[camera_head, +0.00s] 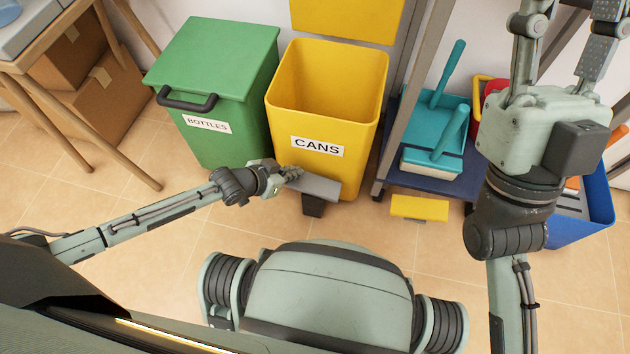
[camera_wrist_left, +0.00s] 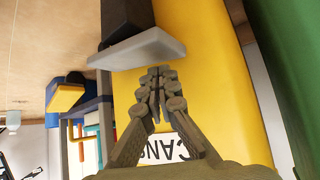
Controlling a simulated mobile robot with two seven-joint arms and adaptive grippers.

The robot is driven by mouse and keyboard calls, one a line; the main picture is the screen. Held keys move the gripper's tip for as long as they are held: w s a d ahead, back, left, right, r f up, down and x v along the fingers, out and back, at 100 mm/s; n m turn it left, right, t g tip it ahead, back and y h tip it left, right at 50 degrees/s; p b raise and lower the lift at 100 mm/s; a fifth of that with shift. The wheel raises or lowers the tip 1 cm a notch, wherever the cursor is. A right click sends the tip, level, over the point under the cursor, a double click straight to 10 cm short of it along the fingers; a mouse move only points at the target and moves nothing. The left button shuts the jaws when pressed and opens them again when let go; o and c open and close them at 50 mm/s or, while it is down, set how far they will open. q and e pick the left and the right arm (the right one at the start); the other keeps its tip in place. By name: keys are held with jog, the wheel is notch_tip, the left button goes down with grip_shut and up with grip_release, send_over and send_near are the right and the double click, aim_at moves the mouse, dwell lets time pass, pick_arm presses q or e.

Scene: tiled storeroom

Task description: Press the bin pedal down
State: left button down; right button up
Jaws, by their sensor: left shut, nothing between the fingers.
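The yellow bin labelled CANS (camera_head: 330,110) stands against the wall with its mouth open and its inside showing. A yellow panel (camera_head: 345,15) behind the mouth looks like its raised lid. The grey pedal (camera_head: 318,187) sticks out at the foot of the bin's front; it also shows in the left wrist view (camera_wrist_left: 138,48). My left gripper (camera_head: 294,173) is shut and empty, its fingertips at the pedal's left end. In the left wrist view the fingertips (camera_wrist_left: 160,80) are right beside the pedal plate; contact is unclear. My right gripper (camera_head: 565,35) is raised at the right, fingers spread, tips partly cut off.
A closed green BOTTLES bin (camera_head: 215,85) stands left of the yellow bin. To the right are a rack with a teal dustpan set (camera_head: 440,120), a yellow pedal-like block (camera_head: 420,207) and a blue bin (camera_head: 590,205). Tiled floor in front is clear around my base.

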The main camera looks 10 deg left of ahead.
aim_at(295, 181)
pick_arm(q)
jog(key=shift+f, duration=0.1)
dwell(0.6)
jog(key=shift+s+f+b, duration=0.15)
jog(key=shift+f+b, duration=0.95)
jog(key=shift+f, duration=0.6)
jog(key=s+r+p, duration=0.2)
jog(key=p, duration=0.1)
jog(key=shift+s+r, duration=0.1)
jog(key=s+r+p, duration=0.1)
jog(key=p, duration=0.1)
jog(key=s+r+p, duration=0.1)
jog(key=s+p, duration=0.1)
jog(key=shift+s+a+r+p, duration=0.1)
jog(key=shift+s+r+p, duration=0.05)
jog(key=shift+s+p, duration=0.15)
jog(key=shift+s, duration=0.1)
